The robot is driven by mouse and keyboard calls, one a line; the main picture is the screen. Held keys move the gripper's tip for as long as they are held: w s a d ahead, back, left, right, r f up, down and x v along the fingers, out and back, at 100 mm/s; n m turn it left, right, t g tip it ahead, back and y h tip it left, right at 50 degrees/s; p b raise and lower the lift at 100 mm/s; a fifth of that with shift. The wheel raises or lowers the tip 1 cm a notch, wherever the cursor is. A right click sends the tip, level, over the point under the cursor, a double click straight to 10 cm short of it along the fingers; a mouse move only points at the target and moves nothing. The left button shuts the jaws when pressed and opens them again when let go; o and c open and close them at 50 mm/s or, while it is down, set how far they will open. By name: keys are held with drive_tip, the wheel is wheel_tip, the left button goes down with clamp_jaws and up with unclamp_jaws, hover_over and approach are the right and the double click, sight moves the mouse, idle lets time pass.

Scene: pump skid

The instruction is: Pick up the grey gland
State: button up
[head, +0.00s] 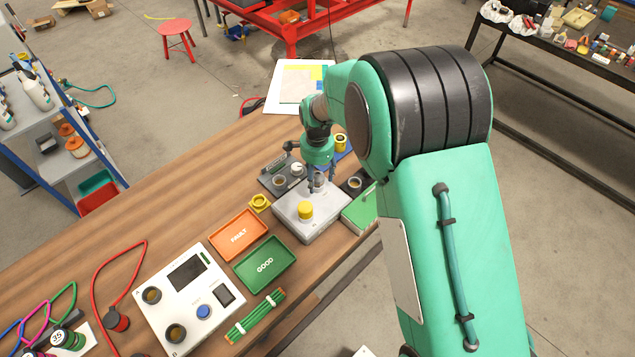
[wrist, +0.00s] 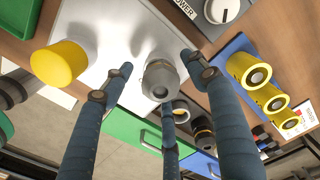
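The grey gland (wrist: 160,80) stands on the pale box (wrist: 118,22), near its edge, beside a yellow cap (wrist: 62,62). My gripper (wrist: 161,80) has three blue fingers spread around the gland, with gaps visible between fingertips and gland. In the head view my gripper (head: 318,184) points down over the pale box (head: 300,225), right behind the yellow cap (head: 305,210). The gland is small there and mostly hidden by the fingers.
An orange FAULT tray (head: 238,236) and a green GOOD tray (head: 265,264) lie left of the box. A dark panel with a knob (head: 296,169) is behind it. A green case (head: 361,208) stands close on the right. Yellow cylinders (wrist: 248,68) stand on a blue tray.

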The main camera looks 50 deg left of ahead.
sight(317, 175)
drive_tip(key=c, duration=1.2)
drive_tip(key=shift+c, duration=0.2)
drive_tip(key=shift+r, duration=0.1)
drive_tip(key=shift+r, duration=0.85)
drive_tip(key=shift+s+d+r+p, duration=0.1)
drive_tip(key=shift+r+p, duration=0.25)
drive_tip(key=shift+r, duration=0.6)
drive_tip(key=s+d+r+p, duration=0.1)
drive_tip(key=s+d, duration=0.7)
drive_tip(key=d, duration=0.5)
drive_tip(key=shift+s+d+r, duration=0.15)
